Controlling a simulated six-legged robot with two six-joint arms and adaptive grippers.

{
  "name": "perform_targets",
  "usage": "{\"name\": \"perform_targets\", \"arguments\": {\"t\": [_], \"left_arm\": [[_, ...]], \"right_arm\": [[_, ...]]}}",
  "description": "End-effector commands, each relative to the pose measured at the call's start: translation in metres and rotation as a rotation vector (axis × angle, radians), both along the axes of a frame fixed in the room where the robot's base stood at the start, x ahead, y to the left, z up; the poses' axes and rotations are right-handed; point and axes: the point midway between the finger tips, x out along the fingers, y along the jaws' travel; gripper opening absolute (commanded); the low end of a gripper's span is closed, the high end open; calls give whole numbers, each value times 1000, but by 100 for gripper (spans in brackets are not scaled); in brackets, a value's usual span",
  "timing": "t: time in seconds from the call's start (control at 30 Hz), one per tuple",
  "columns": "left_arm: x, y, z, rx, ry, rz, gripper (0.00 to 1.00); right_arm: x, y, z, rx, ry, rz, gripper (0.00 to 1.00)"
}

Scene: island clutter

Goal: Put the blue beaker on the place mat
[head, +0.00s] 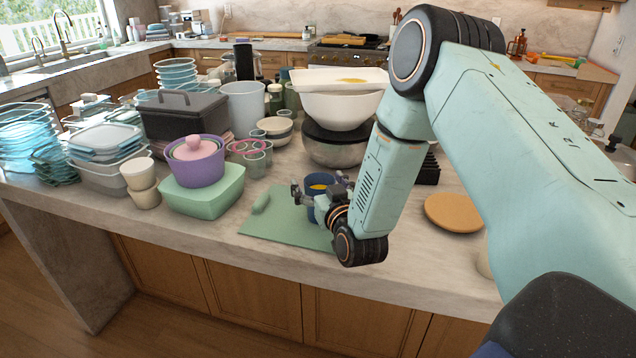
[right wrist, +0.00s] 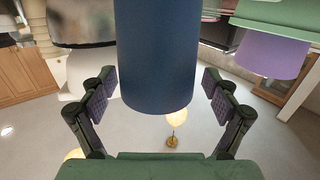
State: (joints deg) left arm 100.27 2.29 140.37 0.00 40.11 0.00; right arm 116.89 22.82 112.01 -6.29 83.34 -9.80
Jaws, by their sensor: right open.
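In the right wrist view the beaker (right wrist: 157,55) fills the middle between the two open fingers (right wrist: 158,85), with a gap visible on both sides. A flat round orange-tan piece (head: 455,212), which looks like the place mat, lies to the right on the counter, beyond my right forearm. My left gripper is out of view.
A green box (head: 203,198) with a purple pot (head: 191,164) stands left of the board. Stacked bowls (head: 337,151) stand behind the beaker and a black rack (head: 428,168) behind the round piece. Glasses, containers and cups crowd the left. The counter's front strip (head: 420,258) is clear.

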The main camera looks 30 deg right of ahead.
Motion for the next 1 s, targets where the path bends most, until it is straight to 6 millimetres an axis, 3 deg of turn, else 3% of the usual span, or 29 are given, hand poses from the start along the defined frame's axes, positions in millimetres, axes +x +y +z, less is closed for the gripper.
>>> {"name": "perform_targets", "arguments": {"t": [0.27, 0.7, 1.0], "left_arm": [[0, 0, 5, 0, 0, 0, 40], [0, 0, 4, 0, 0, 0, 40], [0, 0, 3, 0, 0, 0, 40]], "right_arm": [[0, 0, 7, 0, 0, 0, 88], [-81, 19, 7, 4, 4, -1, 88], [-114, 28, 9, 0, 1, -1, 88]]}}
